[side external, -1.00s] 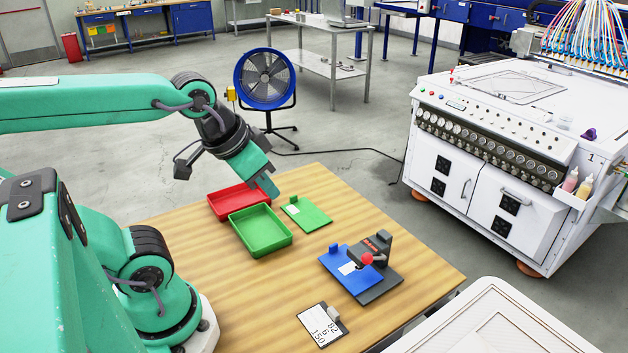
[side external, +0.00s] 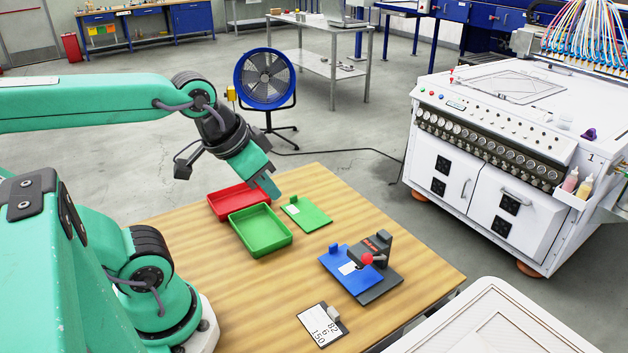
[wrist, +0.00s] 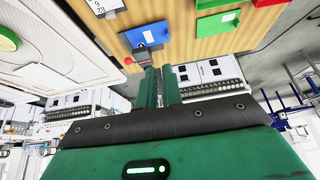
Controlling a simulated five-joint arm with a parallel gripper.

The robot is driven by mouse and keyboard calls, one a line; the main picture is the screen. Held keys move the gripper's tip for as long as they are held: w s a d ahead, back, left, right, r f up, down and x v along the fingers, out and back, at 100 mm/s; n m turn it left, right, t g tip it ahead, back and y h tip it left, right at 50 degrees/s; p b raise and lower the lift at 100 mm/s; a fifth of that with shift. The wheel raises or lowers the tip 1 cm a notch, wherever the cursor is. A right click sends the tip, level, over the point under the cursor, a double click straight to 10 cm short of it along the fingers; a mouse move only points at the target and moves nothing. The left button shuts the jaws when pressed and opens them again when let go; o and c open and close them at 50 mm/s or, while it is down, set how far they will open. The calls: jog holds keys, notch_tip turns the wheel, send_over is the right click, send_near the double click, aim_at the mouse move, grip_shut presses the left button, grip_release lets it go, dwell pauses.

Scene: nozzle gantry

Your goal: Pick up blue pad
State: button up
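The blue pad (side external: 356,278) is a flat blue plate with a white label and a small upright blue tab at its far left corner. It lies on the front left of a dark stand with a red knob (side external: 367,258), which hides a little of it. In the wrist view the blue pad (wrist: 134,38) is near the top, beyond my fingertips. My gripper (side external: 268,190) is above the table at the back left, over the trays and well apart from the pad. In the wrist view its two green fingers (wrist: 159,72) show a narrow gap with nothing between them.
A red tray (side external: 222,206) and a green tray (side external: 286,238) stand on the wooden table, with a green pad (side external: 314,216) beside them. A numbered card (side external: 312,326) lies at the front. The table between the trays and the dark stand is clear.

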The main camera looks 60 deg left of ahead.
jog(key=o, duration=0.5)
jog(key=shift+w, duration=0.1)
jog(key=g, duration=0.5)
send_over(350, 265)
jog(key=a, duration=0.6)
jog(key=f, duration=1.4)
jog(key=shift+w+d+f, duration=0.1)
jog(key=shift+d+f, duration=0.1)
jog(key=shift+w+f+g, duration=0.15)
jog(key=shift+f+g, duration=0.15)
jog(key=shift+f, duration=1.35)
jog(key=shift+f, duration=2.6)
